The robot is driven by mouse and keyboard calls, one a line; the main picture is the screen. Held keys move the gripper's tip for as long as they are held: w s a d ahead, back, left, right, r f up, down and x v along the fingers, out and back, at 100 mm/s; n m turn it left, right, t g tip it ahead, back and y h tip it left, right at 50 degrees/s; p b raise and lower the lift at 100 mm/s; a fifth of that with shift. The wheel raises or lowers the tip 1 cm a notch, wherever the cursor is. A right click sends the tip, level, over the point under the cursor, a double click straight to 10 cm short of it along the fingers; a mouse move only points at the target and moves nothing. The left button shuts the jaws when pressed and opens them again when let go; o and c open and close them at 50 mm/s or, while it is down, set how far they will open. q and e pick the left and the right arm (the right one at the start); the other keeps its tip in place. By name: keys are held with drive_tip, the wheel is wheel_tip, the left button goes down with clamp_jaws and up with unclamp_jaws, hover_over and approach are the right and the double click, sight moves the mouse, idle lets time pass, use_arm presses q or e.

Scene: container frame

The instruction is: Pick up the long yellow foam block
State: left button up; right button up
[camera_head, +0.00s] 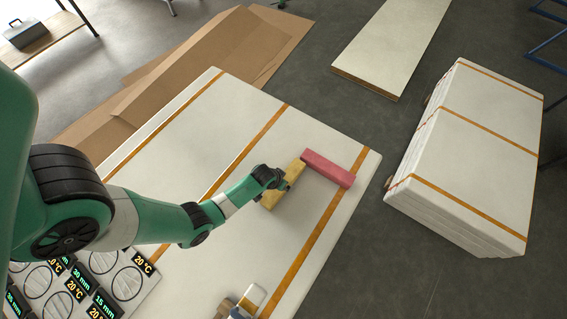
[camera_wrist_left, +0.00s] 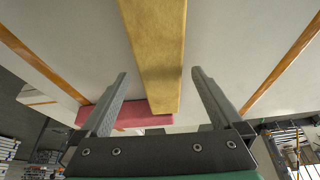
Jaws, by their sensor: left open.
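The long yellow foam block (camera_head: 291,177) lies on the white panel stack (camera_head: 240,125), partly hidden by my left gripper (camera_head: 284,184) in the head view. In the left wrist view the yellow block (camera_wrist_left: 158,50) runs lengthwise between the two open fingers of my left gripper (camera_wrist_left: 160,74), with a gap on each side. I cannot tell how far the fingertips are above the panel. My right gripper is in neither view.
A pink block (camera_head: 328,168) lies just right of the yellow one, and shows in the wrist view (camera_wrist_left: 146,114). Cardboard (camera_head: 215,50) lies behind. Another white stack (camera_head: 470,150) stands at right. Small items (camera_head: 242,303) sit at the front edge, and gauge-like panels (camera_head: 90,285) at front left.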

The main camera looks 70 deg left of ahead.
use_arm(q)
drive_tip(key=b+x, duration=0.1)
drive_tip(key=x, duration=0.2)
drive_tip(key=shift+r, duration=0.15)
drive_tip(key=c, duration=1.4)
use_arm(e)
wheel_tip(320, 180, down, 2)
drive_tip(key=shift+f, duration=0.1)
use_arm(q)
drive_tip(key=shift+o, duration=0.2)
wheel_tip(320, 180, up, 4)
drive_tip(key=p, duration=0.4)
drive_tip(key=shift+s+r, duration=0.15)
drive_tip(key=shift+r, duration=0.05)
drive_tip(key=s+d+r+p, duration=0.8)
drive_tip(key=s, duration=0.3)
drive_tip(key=shift+d+r+p, duration=0.15)
drive_tip(key=shift+r+p, duration=0.15)
drive_tip(key=shift+p, duration=0.05)
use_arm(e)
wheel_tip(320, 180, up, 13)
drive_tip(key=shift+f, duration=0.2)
